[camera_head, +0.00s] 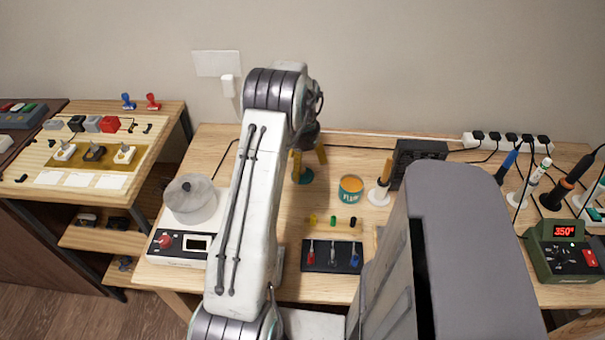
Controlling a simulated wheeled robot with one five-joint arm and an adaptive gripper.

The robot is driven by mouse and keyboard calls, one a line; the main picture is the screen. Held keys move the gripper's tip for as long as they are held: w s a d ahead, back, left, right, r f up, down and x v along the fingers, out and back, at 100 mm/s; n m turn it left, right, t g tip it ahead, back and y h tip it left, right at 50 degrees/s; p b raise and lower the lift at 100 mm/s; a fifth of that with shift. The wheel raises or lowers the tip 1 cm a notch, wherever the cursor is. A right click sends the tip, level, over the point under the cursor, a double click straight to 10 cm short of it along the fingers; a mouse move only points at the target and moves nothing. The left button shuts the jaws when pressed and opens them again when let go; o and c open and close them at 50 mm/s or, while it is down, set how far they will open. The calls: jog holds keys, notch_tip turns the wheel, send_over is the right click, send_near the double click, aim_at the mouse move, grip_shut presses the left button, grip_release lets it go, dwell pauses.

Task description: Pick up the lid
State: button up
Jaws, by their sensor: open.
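A small teal disc, seemingly the lid (305,177) of the flux tin, lies on the wooden workbench behind the middle of my arm. The flux tin (350,188) stands to its right, uncovered, with orange paste showing and a teal label. My gripper (308,161) is open, its yellowish fingers pointing down at the lid, one at the left and one at the right. The fingers partly hide the lid. I cannot tell whether they touch it. Most of the gripper's body is hidden behind my arm.
A white-based holder (379,195) and a black box (417,158) stand to the right.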

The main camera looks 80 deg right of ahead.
aim_at(303, 169)
jog(key=shift+w+f, duration=0.1)
jog(key=shift+f, duration=1.6)
jog(key=shift+c, duration=0.2)
jog(key=c, duration=1.2)
jog(key=shift+c, duration=0.2)
